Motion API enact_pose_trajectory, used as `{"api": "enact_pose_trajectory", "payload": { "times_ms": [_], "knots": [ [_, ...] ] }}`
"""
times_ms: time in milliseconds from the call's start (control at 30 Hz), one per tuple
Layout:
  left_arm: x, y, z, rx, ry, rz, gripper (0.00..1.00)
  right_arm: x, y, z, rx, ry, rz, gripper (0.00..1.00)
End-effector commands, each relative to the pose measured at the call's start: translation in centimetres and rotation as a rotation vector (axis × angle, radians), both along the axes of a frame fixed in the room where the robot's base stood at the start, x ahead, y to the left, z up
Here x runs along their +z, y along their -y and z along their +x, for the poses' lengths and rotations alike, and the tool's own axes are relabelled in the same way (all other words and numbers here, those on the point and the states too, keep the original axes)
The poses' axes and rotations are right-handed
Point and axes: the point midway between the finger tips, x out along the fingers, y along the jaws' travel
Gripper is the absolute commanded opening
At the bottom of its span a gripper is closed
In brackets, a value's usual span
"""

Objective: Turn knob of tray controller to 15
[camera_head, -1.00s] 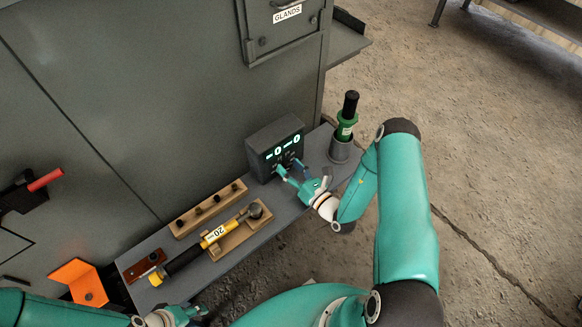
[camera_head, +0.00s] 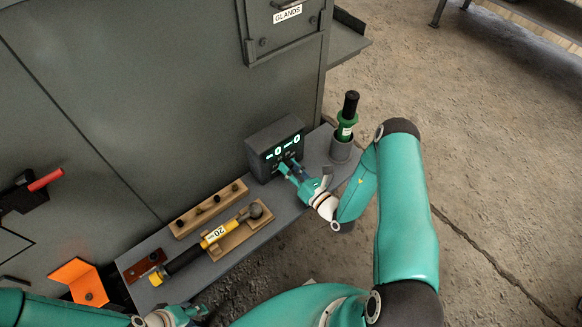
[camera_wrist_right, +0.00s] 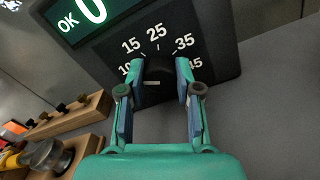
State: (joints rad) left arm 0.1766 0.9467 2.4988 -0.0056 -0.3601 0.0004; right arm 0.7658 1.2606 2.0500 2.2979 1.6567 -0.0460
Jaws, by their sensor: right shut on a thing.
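The tray controller (camera_head: 264,142) is a dark box on the shelf, with two lit displays that each read 0. In the right wrist view its face (camera_wrist_right: 106,44) shows a scale with 10, 15, 25, 35 and 45 around a black knob (camera_wrist_right: 158,68). My right gripper (camera_wrist_right: 156,84) is shut on this knob, one finger on each side. In the head view my right gripper (camera_head: 291,168) is at the front of the controller. The knob's exact setting is hard to read. My left gripper (camera_head: 198,312) is at the bottom edge, away from the controller; its fingers are too small to judge.
A wooden block with several holes (camera_head: 208,208) and a yellow-black tool marked 20 (camera_head: 214,235) in a wooden cradle lie left of the controller. A green bottle-like tool (camera_head: 346,128) stands in a grey cup (camera_head: 340,152) to the right. An orange bracket (camera_head: 75,275) is at far left.

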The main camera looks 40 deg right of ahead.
Motion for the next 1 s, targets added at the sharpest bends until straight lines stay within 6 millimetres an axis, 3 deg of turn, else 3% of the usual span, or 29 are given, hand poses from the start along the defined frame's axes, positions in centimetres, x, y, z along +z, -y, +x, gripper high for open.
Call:
{"api": "enact_pose_trajectory", "payload": {
  "times_ms": [1000],
  "knots": [
    [0.82, 0.0, 0.0, 0.0, 0.0, 0.0, 0.4, -0.28, 0.4, -0.01, -0.009, -0.054, 0.686, 0.0]
  ]
}}
